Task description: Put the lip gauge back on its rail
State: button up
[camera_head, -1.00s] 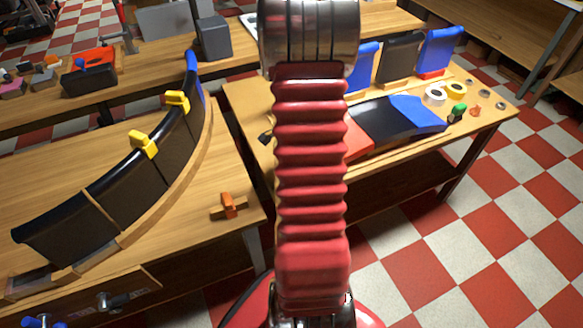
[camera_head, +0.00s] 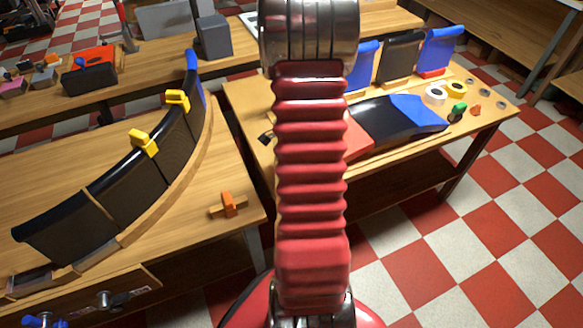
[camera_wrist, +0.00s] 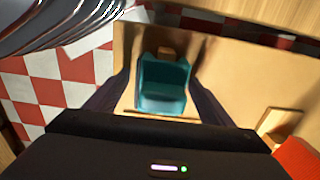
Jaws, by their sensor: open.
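My gripper (camera_wrist: 160,92) is open in the wrist view, with one dark finger on each side of a teal piece (camera_wrist: 162,88). The teal piece has a cupped, seat-like shape and stands over a pale wooden surface. It may be the lip gauge; no label shows. A small wooden block (camera_wrist: 166,52) is at its far end. I see no clear contact between fingers and piece. In the head view my red bellows arm hides the gripper and the teal piece. An orange block (camera_head: 228,204) sits across a short wooden strip on the left bench; I cannot tell whether that strip is the rail.
A curved dark duct wall (camera_head: 140,185) with yellow clips (camera_head: 144,142) stands on the left bench. The right table (camera_head: 490,112) carries dark and blue panels (camera_head: 400,120), tape rolls (camera_head: 436,95) and small parts. A wooden block (camera_wrist: 280,120) and red piece (camera_wrist: 298,158) lie right of my gripper.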

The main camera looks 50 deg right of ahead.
notch_tip(320, 180, up, 14)
jog(key=shift+f, duration=0.1)
dwell(0.6)
dwell(0.9)
jog(key=shift+n, duration=0.8)
jog(key=s+a+r+n+t, duration=0.1)
jog(key=a+r+n, duration=0.4)
jog(key=a, duration=0.7)
jog(key=s+a+r+n+t, duration=0.1)
jog(key=a+r+n, duration=0.4)
jog(key=a+n, duration=0.5)
jog(key=a+r+n+t, duration=0.3)
jog(key=a+r+n, duration=0.2)
jog(key=a, duration=0.9)
jog(key=shift+s+a+r+n+t, duration=0.15)
jog(key=shift+s+a+n+t, duration=0.2)
jog(key=shift+n, duration=0.85)
jog(key=shift+d, duration=0.1)
